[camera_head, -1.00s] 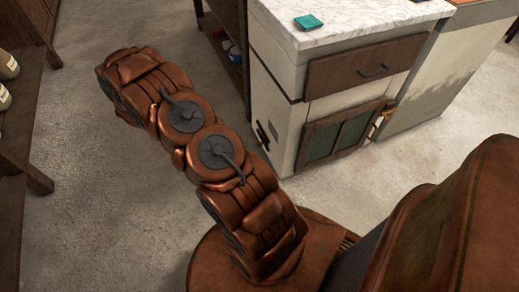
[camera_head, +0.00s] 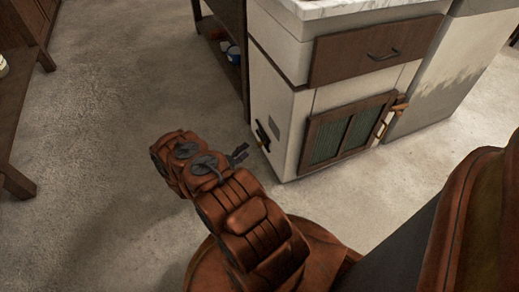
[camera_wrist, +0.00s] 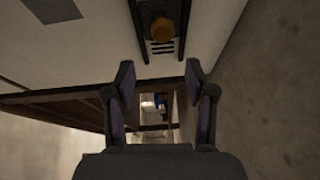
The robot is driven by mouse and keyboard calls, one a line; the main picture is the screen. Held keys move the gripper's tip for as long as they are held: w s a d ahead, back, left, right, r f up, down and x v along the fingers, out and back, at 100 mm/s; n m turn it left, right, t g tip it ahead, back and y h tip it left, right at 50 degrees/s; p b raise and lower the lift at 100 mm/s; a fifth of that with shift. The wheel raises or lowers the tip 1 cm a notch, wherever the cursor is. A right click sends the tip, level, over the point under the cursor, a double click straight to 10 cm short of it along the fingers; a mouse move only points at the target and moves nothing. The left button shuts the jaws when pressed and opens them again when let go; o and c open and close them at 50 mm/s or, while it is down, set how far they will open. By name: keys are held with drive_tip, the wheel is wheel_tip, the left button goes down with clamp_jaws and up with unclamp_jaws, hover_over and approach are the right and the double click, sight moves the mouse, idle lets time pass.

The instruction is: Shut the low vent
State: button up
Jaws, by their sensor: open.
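The low vent is a small dark plate (camera_wrist: 163,38) with slots and a round amber knob (camera_wrist: 162,29), at the top middle of the wrist view. In the head view it is a narrow dark strip (camera_head: 262,134) low on the white cabinet's left side, seen edge-on. My gripper (camera_wrist: 160,78) is open and empty, its fingers apart below the plate in the wrist picture, not touching it. In the head view my gripper (camera_head: 241,153) is small and dark, just left of the cabinet side. Whether the vent is open or shut I cannot tell.
The white cabinet (camera_head: 282,107) has a drawer (camera_head: 375,50) and a green-panelled door (camera_head: 345,132) on its front. A dark shelf unit (camera_head: 222,45) with small items stands behind. Another wooden shelf (camera_head: 18,100) is at far left. The floor between is clear.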

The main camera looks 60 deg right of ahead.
sight(259, 145)
drive_tip(key=shift+g, duration=0.3)
drive_tip(key=shift+s+d+f+b, duration=0.15)
drive_tip(key=shift+s+d+b, duration=0.4)
drive_tip(key=shift+d, duration=0.7)
drive_tip(key=shift+s+d+f+b, duration=0.1)
drive_tip(key=shift+s+d+b, duration=0.45)
drive_tip(key=shift+d, duration=0.75)
drive_tip(key=shift+s+d+f+b, duration=0.15)
drive_tip(key=shift+s+d+b, duration=0.35)
drive_tip(key=shift+d, duration=0.75)
clamp_jaws()
